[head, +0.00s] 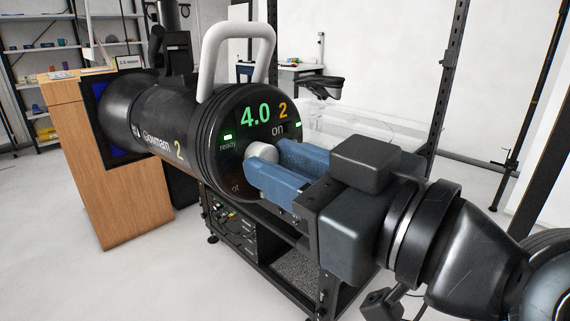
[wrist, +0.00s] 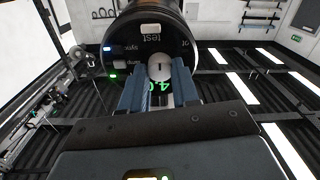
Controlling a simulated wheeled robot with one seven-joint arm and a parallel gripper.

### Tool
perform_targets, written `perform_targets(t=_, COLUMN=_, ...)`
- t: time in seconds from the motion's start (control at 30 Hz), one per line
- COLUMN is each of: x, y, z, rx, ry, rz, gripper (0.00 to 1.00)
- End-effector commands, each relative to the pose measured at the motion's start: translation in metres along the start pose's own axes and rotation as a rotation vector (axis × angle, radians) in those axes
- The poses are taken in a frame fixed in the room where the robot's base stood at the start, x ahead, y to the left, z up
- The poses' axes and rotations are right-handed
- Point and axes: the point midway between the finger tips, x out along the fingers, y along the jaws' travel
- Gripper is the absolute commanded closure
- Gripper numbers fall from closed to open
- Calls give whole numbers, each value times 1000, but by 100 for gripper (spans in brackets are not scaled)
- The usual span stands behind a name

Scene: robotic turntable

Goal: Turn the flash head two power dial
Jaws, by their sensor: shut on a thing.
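The flash head two (head: 165,125) is a black cylinder with a white handle on top and a "2" on its side. Its round rear panel shows a green "4.0", an orange "2", "on" and a lit "ready" mark. The power dial (head: 263,151) is a pale round knob in the middle of that panel. My gripper (head: 266,160) has blue fingers, shut on the dial from either side. In the wrist view the dial (wrist: 160,66), with a dark mark, sits between the fingertips (wrist: 158,75). The lower panel is partly hidden by the fingers.
A black cart (head: 245,235) with electronics stands below the head. A wooden cabinet (head: 115,165) is at the left. A black upright post (head: 445,80) stands behind my arm. The pale floor at the lower left is clear.

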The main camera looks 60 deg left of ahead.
Motion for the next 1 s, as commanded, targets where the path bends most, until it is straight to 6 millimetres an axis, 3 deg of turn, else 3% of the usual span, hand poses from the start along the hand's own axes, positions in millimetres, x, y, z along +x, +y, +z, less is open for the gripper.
perform_targets(t=0.47, x=0, y=0, z=-2, rx=95, ry=-2, rz=10, gripper=100)
perform_targets(t=1.0, x=0, y=-1, z=-4, rx=526, ry=-9, rz=55, gripper=100)
